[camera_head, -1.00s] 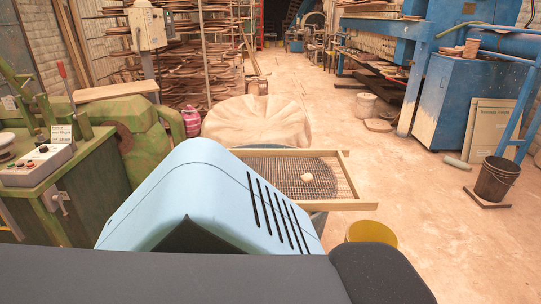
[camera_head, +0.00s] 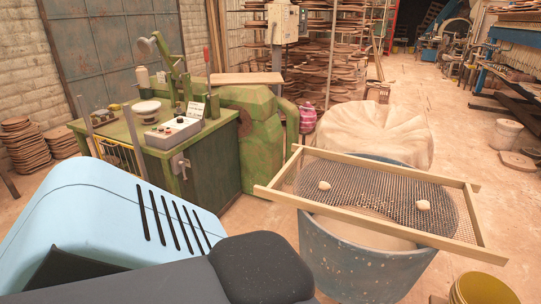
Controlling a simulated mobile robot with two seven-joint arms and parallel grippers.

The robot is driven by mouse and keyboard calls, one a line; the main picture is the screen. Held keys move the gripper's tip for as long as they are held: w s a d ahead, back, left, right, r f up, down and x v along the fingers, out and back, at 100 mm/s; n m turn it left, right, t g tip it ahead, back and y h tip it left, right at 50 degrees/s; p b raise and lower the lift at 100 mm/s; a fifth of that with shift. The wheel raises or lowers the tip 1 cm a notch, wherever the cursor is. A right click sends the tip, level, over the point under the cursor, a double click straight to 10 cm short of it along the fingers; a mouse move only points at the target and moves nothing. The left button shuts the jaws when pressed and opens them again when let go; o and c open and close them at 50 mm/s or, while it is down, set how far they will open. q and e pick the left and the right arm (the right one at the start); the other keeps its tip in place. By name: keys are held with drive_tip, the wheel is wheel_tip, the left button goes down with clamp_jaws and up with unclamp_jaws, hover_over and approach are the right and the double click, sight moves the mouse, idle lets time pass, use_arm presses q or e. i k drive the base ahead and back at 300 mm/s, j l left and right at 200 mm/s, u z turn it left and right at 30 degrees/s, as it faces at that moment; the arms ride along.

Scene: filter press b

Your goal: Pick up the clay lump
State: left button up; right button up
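Two small pale lumps that look like clay lie apart on a wood-framed mesh sieve (camera_head: 277,196). One lump (camera_head: 324,186) is near the left end of the mesh and the other lump (camera_head: 423,205) is near the right end. I cannot tell which one the task names. The sieve rests across the top of a blue tub (camera_head: 345,262). Neither gripper shows in the head view. My own light blue and black parts fill the lower left.
A green machine (camera_head: 262,130) with a control box (camera_head: 172,132) stands left of the tub. A covered beige heap (camera_head: 375,130) is behind the sieve. A yellow bucket (camera_head: 484,290) stands at the lower right. Open floor lies to the right.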

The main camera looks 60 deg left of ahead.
sight(323, 186)
drive_tip(key=u, duration=1.55)
drive_tip(key=i+j+z, duration=0.6)
drive_tip(key=j+z, duration=0.15)
drive_tip(key=j, duration=0.15)
drive_tip(key=i+j+z, duration=0.25)
drive_tip(key=j+z, duration=0.25)
drive_tip(key=j, duration=0.2)
drive_tip(key=j+z, duration=0.25)
drive_tip(key=j, duration=0.2)
drive_tip(key=j+z, duration=0.25)
drive_tip(key=j, duration=0.15)
drive_tip(key=i+j+z, duration=0.1)
drive_tip(key=j+z, duration=0.25)
drive_tip(key=j, duration=0.2)
drive_tip(key=j+z, duration=0.35)
drive_tip(key=j, duration=0.25)
drive_tip(key=j+z, duration=0.35)
drive_tip(key=j, duration=0.25)
